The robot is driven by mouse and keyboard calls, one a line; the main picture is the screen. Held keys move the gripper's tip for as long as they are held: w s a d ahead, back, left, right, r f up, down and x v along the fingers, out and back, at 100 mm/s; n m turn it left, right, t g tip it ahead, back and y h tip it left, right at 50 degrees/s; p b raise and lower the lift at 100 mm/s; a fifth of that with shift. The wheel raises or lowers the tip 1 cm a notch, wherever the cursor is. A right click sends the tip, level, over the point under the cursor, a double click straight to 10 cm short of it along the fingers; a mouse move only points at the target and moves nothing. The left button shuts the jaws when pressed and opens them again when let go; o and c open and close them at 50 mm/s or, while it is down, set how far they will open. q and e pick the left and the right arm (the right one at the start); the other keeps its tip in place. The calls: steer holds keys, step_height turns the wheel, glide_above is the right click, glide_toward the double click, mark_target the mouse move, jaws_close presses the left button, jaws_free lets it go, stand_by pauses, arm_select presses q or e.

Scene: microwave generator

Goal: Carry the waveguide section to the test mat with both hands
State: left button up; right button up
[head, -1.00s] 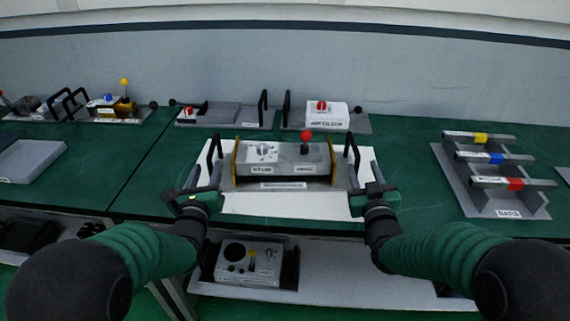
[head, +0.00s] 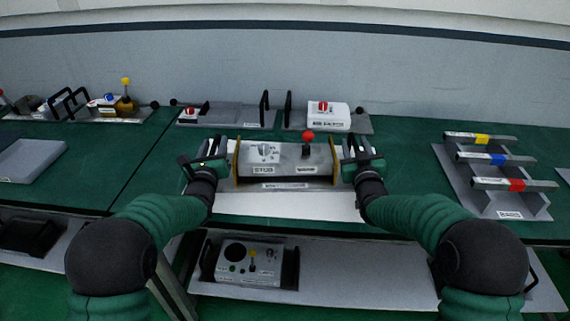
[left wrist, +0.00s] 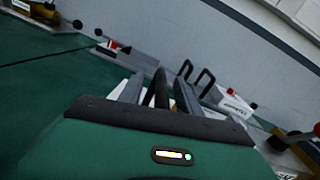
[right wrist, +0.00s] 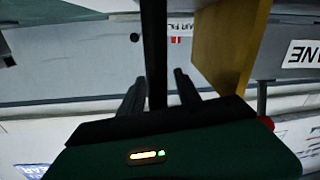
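The grey unit with ochre end plates and a red knob, which I take for the waveguide section (head: 285,172), sits at the centre of the bench in the head view. It has a black upright handle at each end. A white mat (head: 285,208) shows under and in front of it; I take it for the test mat. My left gripper (head: 212,157) is at the left handle (left wrist: 161,88); its fingers stand either side with gaps. My right gripper (head: 357,155) is at the right handle (right wrist: 154,50); its fingers flank the bar, apart from it.
A rack of bars with yellow, blue and red bands (head: 497,180) stands on the right. A white-topped device (head: 326,118) and a grey tray (head: 235,115) stand behind. A lower shelf (head: 365,275) holds a control box (head: 248,265). Green bench is clear either side of the unit.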

arm_select(q)
jaws_close()
arm_select(e)
jaws_close()
stand_by(0.9)
